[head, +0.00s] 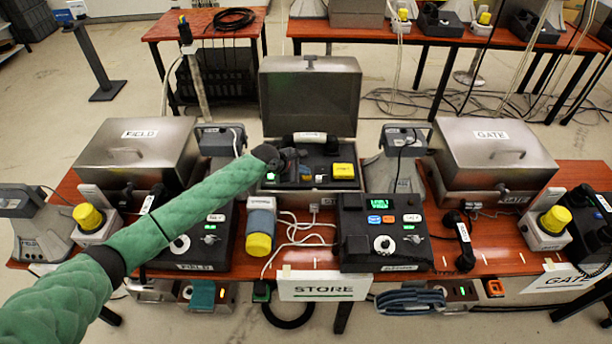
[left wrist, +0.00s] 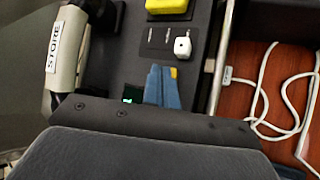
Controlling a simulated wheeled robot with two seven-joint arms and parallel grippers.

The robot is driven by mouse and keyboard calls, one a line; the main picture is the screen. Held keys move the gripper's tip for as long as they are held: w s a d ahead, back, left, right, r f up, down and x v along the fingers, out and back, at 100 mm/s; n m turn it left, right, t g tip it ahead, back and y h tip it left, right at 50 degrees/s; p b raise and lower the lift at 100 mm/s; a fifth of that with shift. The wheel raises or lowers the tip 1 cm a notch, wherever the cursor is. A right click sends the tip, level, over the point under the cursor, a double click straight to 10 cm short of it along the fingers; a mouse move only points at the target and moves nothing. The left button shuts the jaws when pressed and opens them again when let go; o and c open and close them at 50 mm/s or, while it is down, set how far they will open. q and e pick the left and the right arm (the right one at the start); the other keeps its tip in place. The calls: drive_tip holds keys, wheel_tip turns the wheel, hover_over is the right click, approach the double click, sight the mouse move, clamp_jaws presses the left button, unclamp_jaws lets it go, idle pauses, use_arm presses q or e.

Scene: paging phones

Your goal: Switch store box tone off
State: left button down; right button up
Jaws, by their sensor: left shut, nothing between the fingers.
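The store box (head: 311,186) is an open metal case at the middle of the table, its lid (head: 308,98) raised. Inside are a dark panel, a pale handset (head: 310,137) and a yellow block (head: 343,171). In the left wrist view the handset (left wrist: 68,50) reads STORE. The yellow block (left wrist: 166,6) is at the top edge, and a small white knob (left wrist: 182,46) stands on the panel beside printed marks. My left gripper (head: 303,171) is over the panel; its blue fingers (left wrist: 162,86) are shut and empty, just below the knob in that view. Contact with the panel is unclear.
The FIELD box (head: 137,153) and GATE box (head: 494,157) stand shut on either side. A black console (head: 383,230) and a grey-and-yellow lamp (head: 260,232) stand in front. White cables (left wrist: 288,105) lie beside the store box. A STORE sign (head: 322,288) hangs at the front edge.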

sight(304, 178)
use_arm(q)
drive_tip(key=shift+r+p, duration=2.9)
drive_tip(key=shift+r, duration=0.15)
